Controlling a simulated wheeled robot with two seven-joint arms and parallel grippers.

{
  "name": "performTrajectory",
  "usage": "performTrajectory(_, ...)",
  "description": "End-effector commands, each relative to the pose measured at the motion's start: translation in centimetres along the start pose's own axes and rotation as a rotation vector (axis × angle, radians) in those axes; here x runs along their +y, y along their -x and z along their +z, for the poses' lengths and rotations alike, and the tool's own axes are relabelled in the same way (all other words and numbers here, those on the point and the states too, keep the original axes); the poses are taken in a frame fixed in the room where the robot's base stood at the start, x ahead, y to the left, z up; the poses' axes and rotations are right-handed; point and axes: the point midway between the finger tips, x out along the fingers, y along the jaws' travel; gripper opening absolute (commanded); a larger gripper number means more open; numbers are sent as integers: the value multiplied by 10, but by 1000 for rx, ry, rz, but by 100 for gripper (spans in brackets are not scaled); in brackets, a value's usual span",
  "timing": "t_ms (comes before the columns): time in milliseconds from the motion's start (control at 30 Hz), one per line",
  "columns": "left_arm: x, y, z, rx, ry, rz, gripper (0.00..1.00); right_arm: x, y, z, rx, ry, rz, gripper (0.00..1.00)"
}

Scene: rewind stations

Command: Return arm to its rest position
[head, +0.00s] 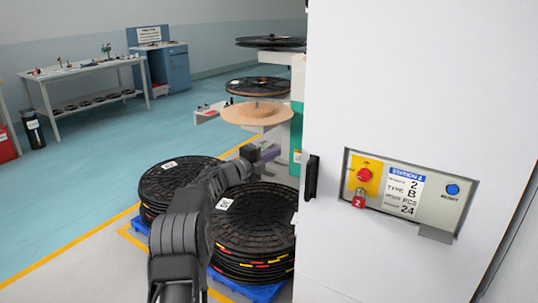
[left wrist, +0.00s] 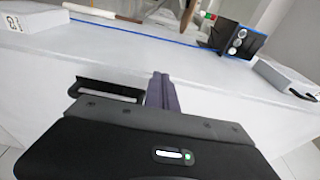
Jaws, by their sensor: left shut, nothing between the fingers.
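My left arm rises from the bottom of the head view, and its gripper (head: 268,153) is in front of the cabinet's left side, above the stacked reels. In the left wrist view the fingers (left wrist: 161,90) are together, with nothing between them. They point toward a pale, flat surface (left wrist: 220,85), beside a black handle-like bar (left wrist: 105,89). I cannot tell whether the fingers touch either. My right arm and gripper are not in view.
A white cabinet (head: 400,80) with a black handle (head: 312,177) and a control panel (head: 402,190) fills the right. Reel stacks (head: 170,180) (head: 255,215) stand on blue pallets beside my arm. A reel stand (head: 257,113) is behind. Open blue-green floor (head: 100,150) lies left.

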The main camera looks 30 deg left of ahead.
Motion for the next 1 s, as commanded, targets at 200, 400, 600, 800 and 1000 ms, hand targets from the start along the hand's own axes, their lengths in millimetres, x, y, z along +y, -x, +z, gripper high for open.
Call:
performTrajectory(200, 0, -2, -3, 1, 0, -1, 0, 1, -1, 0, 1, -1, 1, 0)
performTrajectory(400, 0, -2, -2, 1, 0, 0, 0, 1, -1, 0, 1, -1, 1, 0)
performTrajectory(600, 0, -2, -2, 1, 0, 0, 0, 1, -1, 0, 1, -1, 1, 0)
performTrajectory(800, 0, -1, 3, -23, 55, -1, 0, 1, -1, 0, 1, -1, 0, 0)
performTrajectory(1000, 74, 6, 11, -166, 462, 29, 0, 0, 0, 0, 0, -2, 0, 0)
